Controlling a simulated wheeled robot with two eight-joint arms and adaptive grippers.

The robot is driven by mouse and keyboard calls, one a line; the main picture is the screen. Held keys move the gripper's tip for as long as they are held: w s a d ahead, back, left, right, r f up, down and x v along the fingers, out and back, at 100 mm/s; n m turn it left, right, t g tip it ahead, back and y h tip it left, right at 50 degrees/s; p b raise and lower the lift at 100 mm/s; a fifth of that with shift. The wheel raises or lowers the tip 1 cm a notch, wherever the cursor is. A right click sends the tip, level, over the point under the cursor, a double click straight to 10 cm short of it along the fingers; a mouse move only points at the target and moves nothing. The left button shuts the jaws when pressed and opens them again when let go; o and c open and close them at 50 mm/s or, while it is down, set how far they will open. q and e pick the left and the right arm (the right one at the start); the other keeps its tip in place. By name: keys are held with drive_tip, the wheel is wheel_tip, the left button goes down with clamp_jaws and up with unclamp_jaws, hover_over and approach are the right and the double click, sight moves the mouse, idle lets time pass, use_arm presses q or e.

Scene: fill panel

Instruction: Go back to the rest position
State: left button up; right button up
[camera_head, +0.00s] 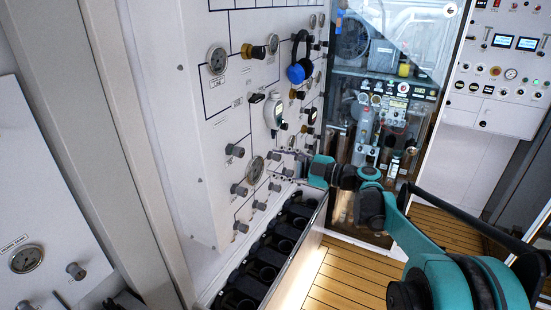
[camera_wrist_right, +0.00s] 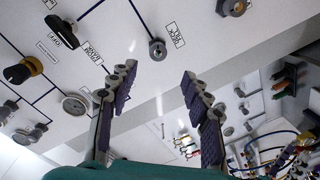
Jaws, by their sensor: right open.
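My right gripper (camera_head: 277,164) is in front of the lower part of the white fill panel (camera_head: 195,135), with its fingers pointing left toward it. In the right wrist view its two fingers (camera_wrist_right: 157,76) are spread apart with nothing between them. The panel's underside edge and a grey fitting (camera_wrist_right: 157,49) show beyond the fingertips. A round gauge (camera_head: 256,170) is just left of the fingers in the head view; I cannot tell whether they touch the panel. My left gripper is not in view.
Headphones with a blue cup (camera_head: 296,72) hang on the panel, above a white handheld device (camera_head: 273,112). A row of black holders (camera_head: 262,272) runs below the panel. A glass-fronted cabinet (camera_head: 378,100) stands behind my right arm. The wooden floor (camera_head: 345,278) is clear.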

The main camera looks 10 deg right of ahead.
drive_tip(key=s+a+f+m+g+h+b, duration=0.3)
drive_tip(key=s+f+m+h+b, duration=0.65)
drive_tip(key=s+f, duration=0.85)
drive_tip(key=s+d+f+m+h+b, duration=0.2)
drive_tip(key=s+d+f+m, duration=0.2)
drive_tip(key=s+f, duration=0.3)
drive_tip(key=s+d+f+m+h+b, duration=0.2)
drive_tip(key=s+d+f+m, duration=0.3)
drive_tip(key=s+f+m, duration=0.2)
drive_tip(key=shift+s+d+f+h, duration=0.25)
drive_tip(key=shift+d+f+h, duration=0.1)
drive_tip(key=shift+f, duration=0.3)
